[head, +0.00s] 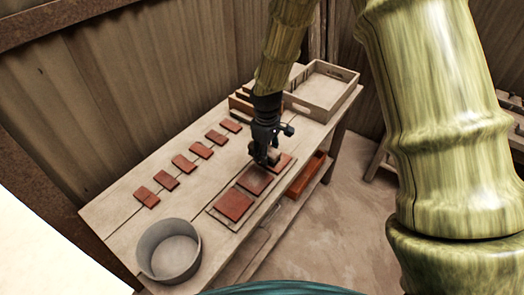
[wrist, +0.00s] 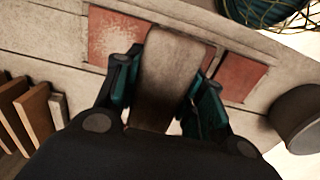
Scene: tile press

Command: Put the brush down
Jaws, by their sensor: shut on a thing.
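My gripper (head: 266,160) is over the workbench, at the far part of a pale board (head: 222,214) that carries red tiles. In the wrist view my gripper (wrist: 168,98) has its fingers on both sides of the brush (wrist: 172,72), a grey-brown block. It is shut on the brush. In the head view only a small tan part of the brush (head: 273,156) shows beside the dark fingers. The brush hides part of the board and tiles in the wrist view. I cannot tell whether it touches a tile.
A row of small red-brown tile pieces (head: 183,163) lies left of the board. A grey round tub (head: 168,250) stands at the near end. A wooden tray (head: 320,88) and a slotted rack (head: 240,103) are at the far end. An orange box (head: 307,175) sits below the bench top.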

